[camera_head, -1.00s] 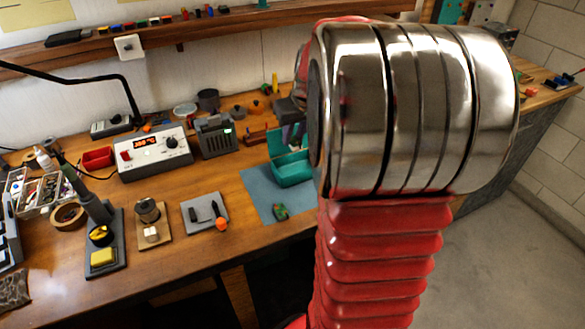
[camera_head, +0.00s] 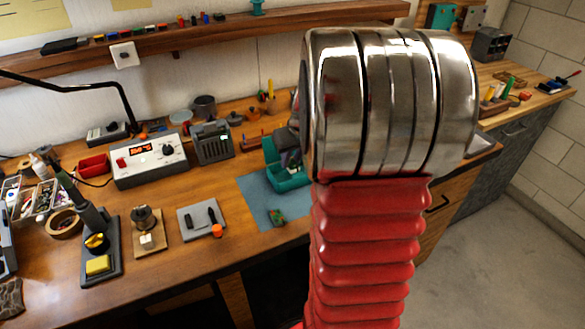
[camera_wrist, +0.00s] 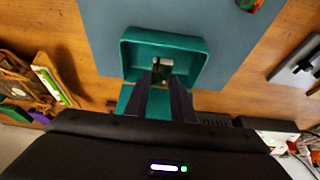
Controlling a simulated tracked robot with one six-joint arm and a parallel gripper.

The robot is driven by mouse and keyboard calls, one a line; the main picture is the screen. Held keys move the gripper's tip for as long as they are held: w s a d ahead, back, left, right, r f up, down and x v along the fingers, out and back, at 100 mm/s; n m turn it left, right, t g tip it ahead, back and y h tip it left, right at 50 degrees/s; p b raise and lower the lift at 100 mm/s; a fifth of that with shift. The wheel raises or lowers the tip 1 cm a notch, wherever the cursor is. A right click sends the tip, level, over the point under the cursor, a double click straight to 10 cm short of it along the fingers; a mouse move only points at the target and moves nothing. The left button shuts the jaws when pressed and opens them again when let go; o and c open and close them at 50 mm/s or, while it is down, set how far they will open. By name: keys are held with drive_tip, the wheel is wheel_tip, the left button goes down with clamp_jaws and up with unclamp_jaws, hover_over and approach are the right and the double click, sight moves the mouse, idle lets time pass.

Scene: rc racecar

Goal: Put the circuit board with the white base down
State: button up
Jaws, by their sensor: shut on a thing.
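In the wrist view, my gripper (camera_wrist: 162,82) points down at a teal open box (camera_wrist: 133,60). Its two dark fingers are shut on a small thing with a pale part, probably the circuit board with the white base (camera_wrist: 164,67). The held thing shows over the inside of the box; I cannot tell whether it touches the bottom. In the head view, the teal box (camera_head: 292,184) stands on a blue mat (camera_head: 253,194), and my arm hides most of the gripper.
A small green board with an orange part (camera_head: 277,217) lies on the mat in front of the box. A grey tool pad (camera_head: 200,221), a solder station (camera_head: 150,160) and a dark grey device (camera_head: 213,142) stand to the left on the wooden bench.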

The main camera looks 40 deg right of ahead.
sight(293, 165)
drive_tip(key=shift+f, duration=1.9)
drive_tip(key=o, duration=1)
drive_tip(key=v, duration=1.2)
drive_tip(key=shift+s, duration=0.1)
